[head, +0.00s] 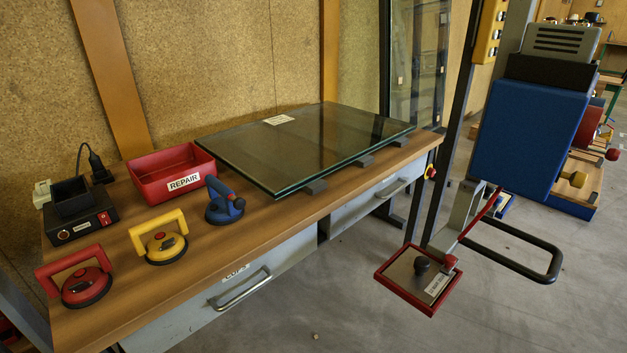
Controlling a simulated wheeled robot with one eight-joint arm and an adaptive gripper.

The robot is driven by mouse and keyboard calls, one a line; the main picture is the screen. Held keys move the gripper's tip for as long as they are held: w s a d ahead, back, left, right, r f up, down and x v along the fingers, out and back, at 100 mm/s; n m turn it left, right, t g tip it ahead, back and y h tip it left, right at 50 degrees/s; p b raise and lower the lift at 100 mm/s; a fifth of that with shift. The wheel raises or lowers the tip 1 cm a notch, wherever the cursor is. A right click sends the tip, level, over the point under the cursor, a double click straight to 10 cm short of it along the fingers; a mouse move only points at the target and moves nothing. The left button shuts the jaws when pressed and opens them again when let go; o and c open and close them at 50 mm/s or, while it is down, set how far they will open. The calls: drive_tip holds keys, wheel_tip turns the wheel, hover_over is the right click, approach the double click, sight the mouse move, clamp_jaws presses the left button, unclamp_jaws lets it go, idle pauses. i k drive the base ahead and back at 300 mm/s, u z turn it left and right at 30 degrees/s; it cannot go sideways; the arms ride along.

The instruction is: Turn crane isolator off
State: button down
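No switch in the head view carries a label that I can read as the crane isolator. A yellow control box (489,30) with several pale round buttons is on the post at the top. A blue box-shaped unit (527,135) with a grey vented top stands at the right, with a black loop handle (545,262) below it. My gripper is not in view.
The wooden bench (255,235) holds a glass sheet (310,145) on dark blocks, a red REPAIR bin (168,172), red, yellow and blue suction cups, and a black box with a red switch (103,217). A red-rimmed plate (418,278) juts out low.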

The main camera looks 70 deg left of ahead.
sight(431, 171)
drive_tip(key=z, duration=0.75)
drive_tip(key=i, duration=1.4)
drive_tip(key=u, duration=4.35)
drive_tip(key=i, duration=0.4)
drive_tip(key=u, duration=0.2)
